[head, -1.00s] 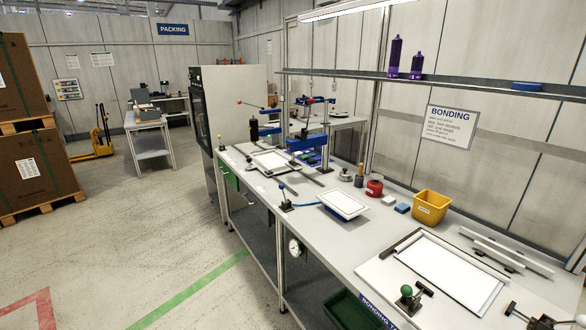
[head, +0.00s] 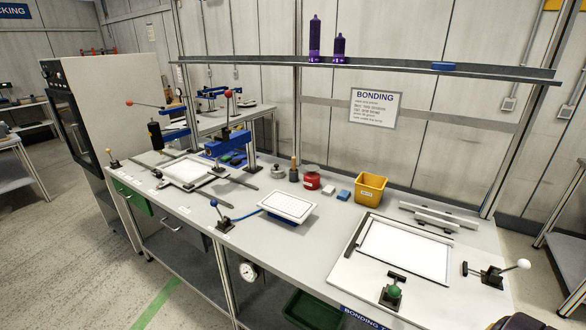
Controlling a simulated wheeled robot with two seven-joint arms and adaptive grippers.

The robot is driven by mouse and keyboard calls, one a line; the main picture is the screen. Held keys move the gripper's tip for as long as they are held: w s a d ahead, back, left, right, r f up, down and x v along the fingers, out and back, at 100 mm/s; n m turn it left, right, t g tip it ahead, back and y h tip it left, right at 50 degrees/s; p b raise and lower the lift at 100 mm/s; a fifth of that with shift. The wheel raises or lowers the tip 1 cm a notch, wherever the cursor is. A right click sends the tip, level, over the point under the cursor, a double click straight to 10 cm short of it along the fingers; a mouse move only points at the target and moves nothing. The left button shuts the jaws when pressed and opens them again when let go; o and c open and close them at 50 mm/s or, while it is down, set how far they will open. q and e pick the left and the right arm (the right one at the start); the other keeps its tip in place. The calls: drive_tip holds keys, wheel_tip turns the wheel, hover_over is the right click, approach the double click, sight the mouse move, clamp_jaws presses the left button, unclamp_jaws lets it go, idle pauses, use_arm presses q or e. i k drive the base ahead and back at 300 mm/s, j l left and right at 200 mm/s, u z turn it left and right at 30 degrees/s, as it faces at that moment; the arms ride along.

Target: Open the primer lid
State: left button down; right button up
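A small red pot (head: 312,180) stands on the bonding bench behind the white panel; its label is too small to read. A small grey pot with a dark knob on top (head: 278,172) stands to its left. Between them is a dark holder with an upright wooden handle (head: 294,168). I cannot tell for sure which pot is the primer or how its lid sits. Neither of my grippers shows in the head view.
The bench (head: 240,213) carries a yellow bin (head: 370,188), a blue block (head: 343,195), a white panel (head: 287,205), and a framed white sheet (head: 405,252). Toggle clamps with green (head: 393,291) and white (head: 523,264) knobs stand near the front. A shelf (head: 400,68) runs above.

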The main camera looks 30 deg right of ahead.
sight(277, 168)
drive_tip(key=i+j+z, duration=0.15)
drive_tip(key=z, duration=0.3)
drive_tip(key=i+j+z, duration=0.25)
drive_tip(key=z, duration=0.15)
drive_tip(key=i+j+z, duration=0.25)
drive_tip(key=z, duration=0.2)
drive_tip(key=i+j+z, duration=0.1)
drive_tip(key=j+z, duration=0.35)
drive_tip(key=i+j+z, duration=0.1)
drive_tip(key=j+z, duration=0.2)
drive_tip(key=z, duration=0.15)
